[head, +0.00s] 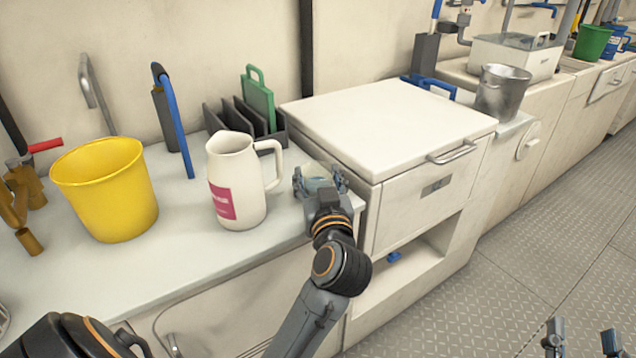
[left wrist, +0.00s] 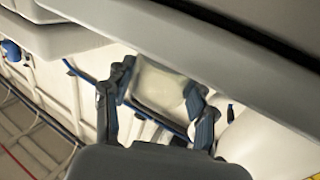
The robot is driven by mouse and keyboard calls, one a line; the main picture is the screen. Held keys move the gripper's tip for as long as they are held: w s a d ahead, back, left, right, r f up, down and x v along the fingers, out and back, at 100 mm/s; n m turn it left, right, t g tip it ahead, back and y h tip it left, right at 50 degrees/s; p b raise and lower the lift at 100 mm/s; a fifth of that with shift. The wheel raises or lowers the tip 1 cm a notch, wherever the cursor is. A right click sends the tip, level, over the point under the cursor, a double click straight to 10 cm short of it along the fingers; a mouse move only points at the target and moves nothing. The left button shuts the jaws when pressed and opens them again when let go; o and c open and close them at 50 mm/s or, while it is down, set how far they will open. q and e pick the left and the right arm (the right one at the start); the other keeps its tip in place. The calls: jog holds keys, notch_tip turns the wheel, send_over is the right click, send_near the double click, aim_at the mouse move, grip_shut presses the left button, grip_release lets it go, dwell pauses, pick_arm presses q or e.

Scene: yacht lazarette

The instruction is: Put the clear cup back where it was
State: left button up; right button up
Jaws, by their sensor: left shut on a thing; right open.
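My left gripper (head: 320,182) is at the right end of the counter, between the white jug and the white chest. It is shut on the clear cup (head: 317,184), a see-through thing mostly hidden by the fingers. In the left wrist view the pale, translucent cup (left wrist: 158,88) shows between the two fingers of the left gripper (left wrist: 160,100). I cannot tell whether its base touches the counter. My right gripper (head: 583,342) is open and empty, low over the floor at the bottom right.
A white jug (head: 236,182) with a pink label stands close to the left of my left gripper. Further left is a yellow bucket (head: 105,190). A dark rack (head: 243,118) holds a green board (head: 258,98) behind. The white chest (head: 390,120) rises at the right.

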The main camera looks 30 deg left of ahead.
pick_arm(q)
jog(key=shift+f, duration=0.15)
pick_arm(e)
jog(key=shift+s+r+y, duration=0.15)
jog(key=shift+r+y, duration=0.15)
jog(key=shift+r, duration=0.15)
pick_arm(q)
jog(key=shift+f, duration=0.15)
jog(key=o, duration=0.9)
jog(key=shift+o, duration=0.2)
pick_arm(e)
jog(key=shift+w+f, duration=0.2)
jog(key=shift+f, duration=0.3)
jog(key=shift+s, duration=0.1)
